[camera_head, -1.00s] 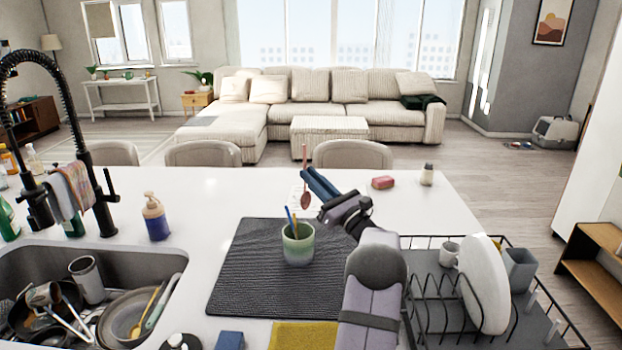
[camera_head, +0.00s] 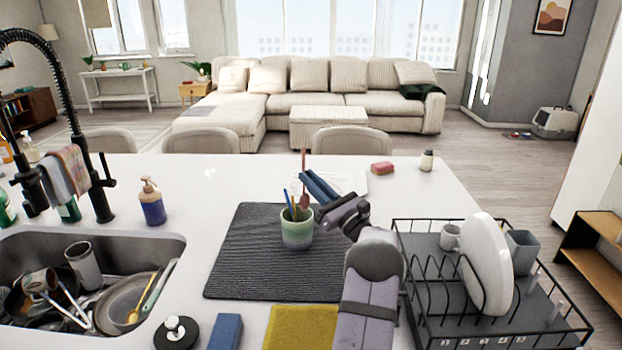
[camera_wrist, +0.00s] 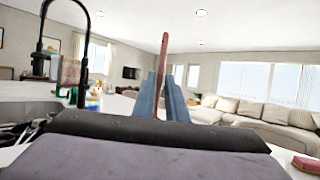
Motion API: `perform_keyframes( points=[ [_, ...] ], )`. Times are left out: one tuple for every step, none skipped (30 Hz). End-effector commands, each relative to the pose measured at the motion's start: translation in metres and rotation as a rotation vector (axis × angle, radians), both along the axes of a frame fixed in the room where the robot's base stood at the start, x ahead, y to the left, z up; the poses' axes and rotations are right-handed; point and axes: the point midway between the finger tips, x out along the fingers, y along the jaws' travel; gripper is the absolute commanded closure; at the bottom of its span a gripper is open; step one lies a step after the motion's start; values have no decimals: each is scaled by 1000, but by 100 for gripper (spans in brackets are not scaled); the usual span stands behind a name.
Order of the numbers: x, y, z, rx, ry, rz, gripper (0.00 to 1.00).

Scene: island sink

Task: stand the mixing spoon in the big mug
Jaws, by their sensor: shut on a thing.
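The reddish-brown mixing spoon (camera_head: 304,165) is upright, handle up and bowl down. My gripper (camera_head: 306,181) is shut on its handle; the wrist view also shows the spoon (camera_wrist: 163,55) between the two blue fingers (camera_wrist: 162,98). The big mug (camera_head: 297,233), green and cream, stands on the dark mat and holds a blue and a yellow stick. The spoon's bowl overlaps the right part of the mug's rim in the head view. I cannot tell whether its tip is inside the mug or behind it. The mug is hidden in the wrist view.
A dish rack (camera_head: 440,300) with a white plate and mugs stands right of the dark mat (camera_head: 240,265). The sink (camera_head: 160,250) at left holds dishes. A soap bottle (camera_head: 152,205) stands beside it. A yellow cloth (camera_head: 300,328) and blue block (camera_head: 226,332) lie in front.

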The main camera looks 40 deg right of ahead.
Motion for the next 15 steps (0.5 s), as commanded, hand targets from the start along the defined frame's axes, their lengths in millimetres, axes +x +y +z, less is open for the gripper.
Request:
perform_keyframes(
  points=[
    [0, 0, -8, 0, -1, 0, 100],
    [0, 0, -10, 0, -1, 0, 100],
    [0, 0, -13, 0, -1, 0, 100],
    [0, 0, -15, 0, -1, 0, 100],
    [0, 0, -17, 0, -1, 0, 100],
    [0, 0, -20, 0, -1, 0, 100],
    [0, 0, -22, 0, -1, 0, 100],
    [0, 0, -24, 0, -1, 0, 100],
    [0, 0, -27, 0, -1, 0, 100],
    [0, 0, -29, 0, -1, 0, 100],
    [0, 0, -31, 0, -1, 0, 100],
    [0, 0, -34, 0, -1, 0, 100],
    [0, 0, -36, 0, -1, 0, 100],
    [0, 0, -38, 0, -1, 0, 100],
    [0, 0, -41, 0, -1, 0, 100]
  ],
)
